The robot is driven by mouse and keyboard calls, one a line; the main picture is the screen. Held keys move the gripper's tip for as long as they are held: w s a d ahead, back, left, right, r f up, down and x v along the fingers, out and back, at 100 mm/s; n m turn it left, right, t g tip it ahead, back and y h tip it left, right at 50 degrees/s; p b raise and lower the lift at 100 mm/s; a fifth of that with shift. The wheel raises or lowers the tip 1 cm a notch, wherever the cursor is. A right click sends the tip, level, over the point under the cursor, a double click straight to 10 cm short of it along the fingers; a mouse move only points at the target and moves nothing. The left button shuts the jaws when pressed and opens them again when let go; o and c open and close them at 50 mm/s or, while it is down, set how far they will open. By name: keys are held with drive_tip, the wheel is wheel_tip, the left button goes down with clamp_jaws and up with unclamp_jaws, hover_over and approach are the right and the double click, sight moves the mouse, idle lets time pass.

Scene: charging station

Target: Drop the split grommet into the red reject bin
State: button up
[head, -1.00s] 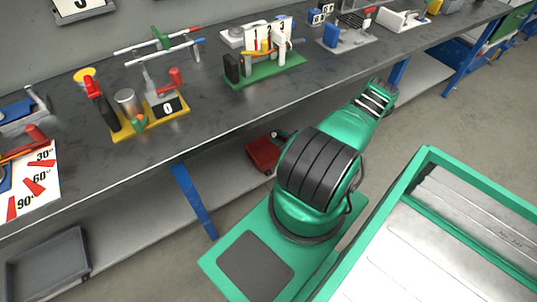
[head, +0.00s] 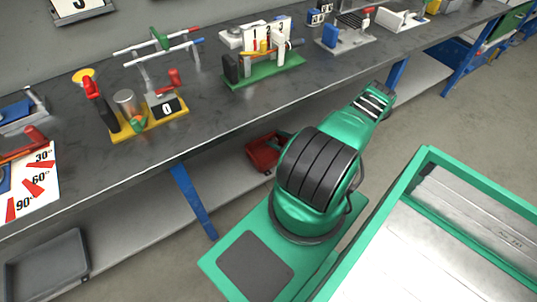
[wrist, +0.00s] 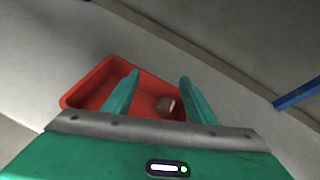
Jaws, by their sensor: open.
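The red reject bin (head: 262,153) sits on the shelf under the bench, partly hidden by my arm in the head view. In the wrist view the red bin (wrist: 97,76) lies below my gripper (wrist: 158,78), whose two green fingers are spread apart with nothing between their tips. A small brownish-grey round piece (wrist: 165,104), which looks like the grommet, shows against the bin's inside, near its right side. Its split is too small to make out, and I cannot tell if it touches the bin floor. My gripper is hidden in the head view.
The bench top (head: 205,110) above the shelf carries several fixtures, including a yellow-based one (head: 150,118) and a green-based one (head: 265,70). A blue bench leg (head: 194,200) stands left of the bin. A grey tray (head: 47,268) lies at lower left.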

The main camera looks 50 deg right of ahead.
drive_tip(key=v, duration=1)
drive_tip(key=shift+s, duration=0.15)
drive_tip(key=shift+s, duration=0.1)
